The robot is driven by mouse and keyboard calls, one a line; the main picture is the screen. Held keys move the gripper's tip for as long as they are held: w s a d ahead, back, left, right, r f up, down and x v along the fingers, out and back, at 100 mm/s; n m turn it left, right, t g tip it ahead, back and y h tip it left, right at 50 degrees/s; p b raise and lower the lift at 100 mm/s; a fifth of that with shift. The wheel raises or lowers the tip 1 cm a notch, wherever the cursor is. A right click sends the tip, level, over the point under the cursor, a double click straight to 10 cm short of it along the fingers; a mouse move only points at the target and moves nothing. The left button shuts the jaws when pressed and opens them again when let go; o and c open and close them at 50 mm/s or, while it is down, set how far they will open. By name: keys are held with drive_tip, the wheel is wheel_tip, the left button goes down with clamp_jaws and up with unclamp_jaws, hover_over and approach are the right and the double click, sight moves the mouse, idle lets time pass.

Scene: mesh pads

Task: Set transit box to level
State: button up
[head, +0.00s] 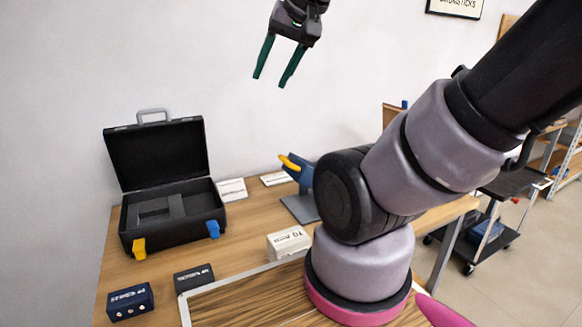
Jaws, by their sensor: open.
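A black hard case (172,220), which looks like the transit box, stands on the wooden table at the left. Its lid (157,153) is raised and leans slightly back, with a grey handle on top. The case's front has a yellow latch (139,247) at left and a blue latch (213,229) at right. Inside is a dark insert with a recess. My gripper (271,81) is open and empty, its two green fingers pointing down in the air, above and to the right of the case in the picture. Nothing is between the fingers.
A dark blue box (130,302), a black box (193,278) and a white labelled box (289,243) stand in front. White cards (232,190) and a blue stand with a yellow part (303,178) lie right of the case. My arm hides the table's right side.

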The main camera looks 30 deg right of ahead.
drive_tip(key=n+g+h, duration=0.2)
drive_tip(key=n+g, duration=0.2)
drive_tip(key=g, duration=0.3)
hover_over(285, 159)
wheel_tip(285, 159, down, 19)
wheel_tip(285, 159, down, 11)
drive_tip(key=shift+w, duration=0.15)
clamp_jaws()
